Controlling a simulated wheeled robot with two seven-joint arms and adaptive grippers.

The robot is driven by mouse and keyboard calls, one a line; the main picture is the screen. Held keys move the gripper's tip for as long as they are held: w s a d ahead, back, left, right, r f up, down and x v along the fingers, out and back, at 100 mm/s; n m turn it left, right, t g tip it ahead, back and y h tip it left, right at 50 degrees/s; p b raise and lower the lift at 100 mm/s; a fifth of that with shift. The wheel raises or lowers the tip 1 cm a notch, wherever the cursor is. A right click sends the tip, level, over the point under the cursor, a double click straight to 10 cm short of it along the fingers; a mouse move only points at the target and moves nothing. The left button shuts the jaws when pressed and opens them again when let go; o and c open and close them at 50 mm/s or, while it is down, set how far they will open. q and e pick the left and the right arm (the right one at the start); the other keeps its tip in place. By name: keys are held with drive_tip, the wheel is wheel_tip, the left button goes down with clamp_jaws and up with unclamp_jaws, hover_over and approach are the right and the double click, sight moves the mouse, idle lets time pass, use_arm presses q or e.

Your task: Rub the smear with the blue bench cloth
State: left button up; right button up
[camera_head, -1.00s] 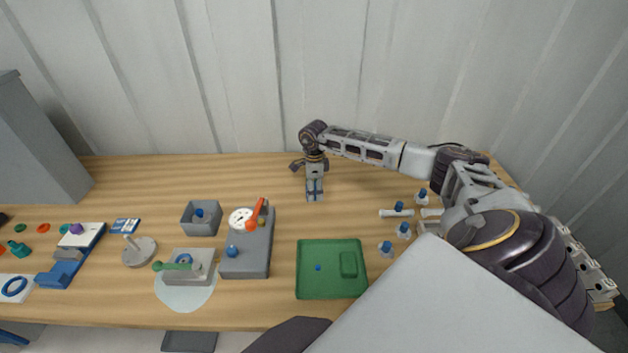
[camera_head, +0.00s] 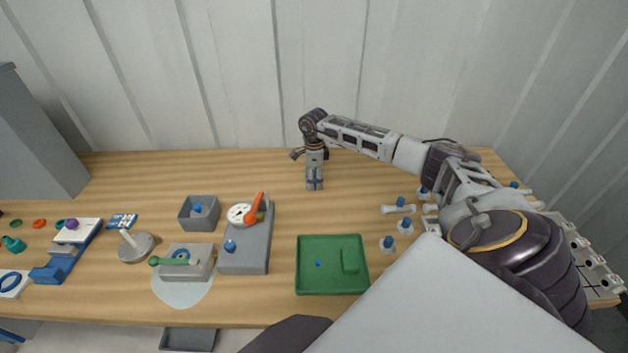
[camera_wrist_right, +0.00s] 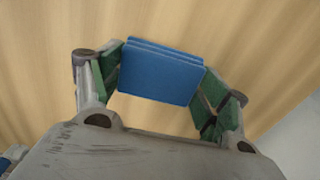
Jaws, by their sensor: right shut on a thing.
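The blue cloth (camera_wrist_right: 162,73) is a flat folded block between the green-padded fingers of my right gripper (camera_wrist_right: 158,82). My right gripper is shut on it above bare wood. In the head view my right gripper (camera_head: 314,183) points down over the back middle of the bench, and the cloth there is mostly hidden by it. I cannot tell whether the cloth touches the wood. I cannot make out the smear for sure. A pale round patch (camera_head: 181,294) lies under a grey block at the front left. My left gripper is not in view.
A green tray (camera_head: 332,291) lies in front of my right gripper. A grey block with a gauge and orange lever (camera_head: 247,252) and a grey open box (camera_head: 183,217) stand to the left. Several blue-capped vessels (camera_head: 388,244) stand at right. The back of the bench is clear.

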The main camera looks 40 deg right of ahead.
drive_tip(key=shift+w+d+f, duration=0.1)
drive_tip(key=shift+w+d, duration=0.1)
drive_tip(key=shift+d, duration=0.05)
idle(0.3)
drive_tip(key=shift+w+d+b, duration=1.3)
drive_tip(key=shift+w+b, duration=0.05)
drive_tip(key=shift+w, duration=0.2)
drive_tip(key=shift+r, duration=0.2)
drive_tip(key=shift+r+p, duration=2)
drive_tip(key=shift+r, duration=0.9)
drive_tip(key=shift+r+p, duration=1.1)
drive_tip(key=shift+r, duration=0.45)
